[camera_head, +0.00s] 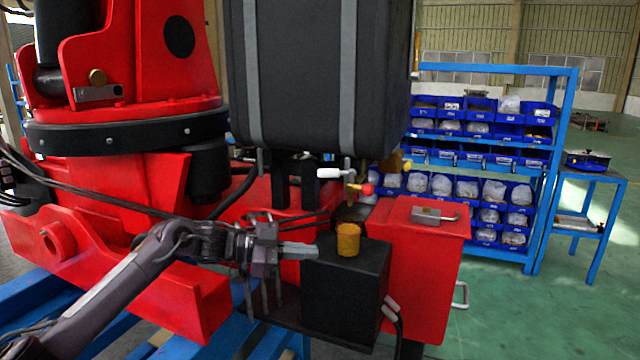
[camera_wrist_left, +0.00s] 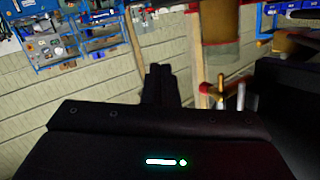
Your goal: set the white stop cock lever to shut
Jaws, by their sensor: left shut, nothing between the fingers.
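The white stop cock lever (camera_head: 328,173) sticks out level to the left from a small valve stem (camera_head: 349,174) under the black tank, in the head view. A red-tipped lever (camera_head: 366,189) sits just below it on brass-coloured fittings. My left gripper (camera_head: 314,250) is shut and empty, below the white lever and apart from it, with its fingers pointing right beside the black box. In the left wrist view its closed fingers (camera_wrist_left: 160,84) show dark in the middle, and I cannot surely pick out the white lever there. My right gripper is not in view.
The black tank (camera_head: 315,80) hangs above the valves. A black box (camera_head: 350,295) with a yellow cap (camera_head: 348,239) and a red box (camera_head: 425,260) stand close to the left gripper. Cables run behind my arm. A blue bin shelf (camera_head: 540,180) stands farther back.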

